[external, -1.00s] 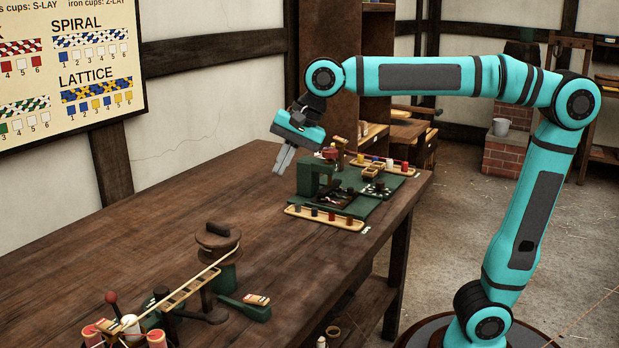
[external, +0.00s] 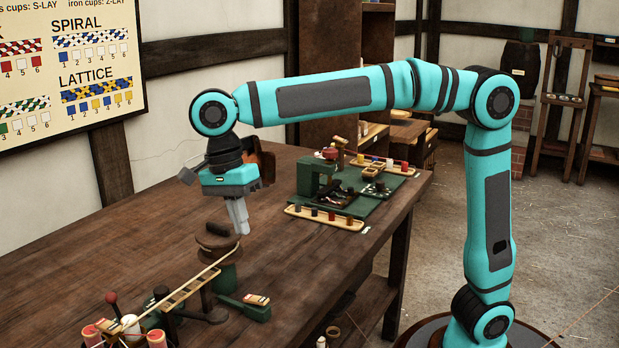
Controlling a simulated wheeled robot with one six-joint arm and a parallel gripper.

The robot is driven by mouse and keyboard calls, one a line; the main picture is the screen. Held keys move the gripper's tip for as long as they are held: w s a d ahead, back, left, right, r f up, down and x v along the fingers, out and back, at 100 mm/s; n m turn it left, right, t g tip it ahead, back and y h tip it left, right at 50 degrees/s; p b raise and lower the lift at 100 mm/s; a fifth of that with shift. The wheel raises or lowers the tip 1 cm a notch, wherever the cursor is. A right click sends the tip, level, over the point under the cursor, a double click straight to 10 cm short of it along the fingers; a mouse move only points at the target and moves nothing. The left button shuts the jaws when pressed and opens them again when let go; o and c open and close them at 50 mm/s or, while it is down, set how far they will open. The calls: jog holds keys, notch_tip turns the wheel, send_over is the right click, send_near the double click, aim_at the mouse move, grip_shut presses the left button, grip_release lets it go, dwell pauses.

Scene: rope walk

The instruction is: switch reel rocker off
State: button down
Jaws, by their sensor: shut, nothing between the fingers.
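The reel (external: 218,240) is a dark brown round drum on a green stand, at the front middle of the bench. A green arm (external: 243,308) extends from its foot to the right, with a small labelled block (external: 257,299) beside it. I cannot make out which part is the rocker or how it is set. My gripper (external: 241,230) points down, shut and empty, above and slightly right of the reel's top. It appears apart from the reel, though the exact gap is hard to judge.
A wooden ladder-like rail (external: 178,295) runs from the reel to red and white spools (external: 131,326) and a red-knobbed lever (external: 112,299). A green braiding station (external: 316,178) with a tray of bobbins (external: 325,217) stands farther back. The bench (external: 120,235) left of the reel is bare.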

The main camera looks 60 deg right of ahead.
aim_at(261, 298)
jog(key=shift+a+f, duration=0.1)
dwell(0.3)
jog(key=x, duration=1.4)
jog(key=shift+s, duration=0.15)
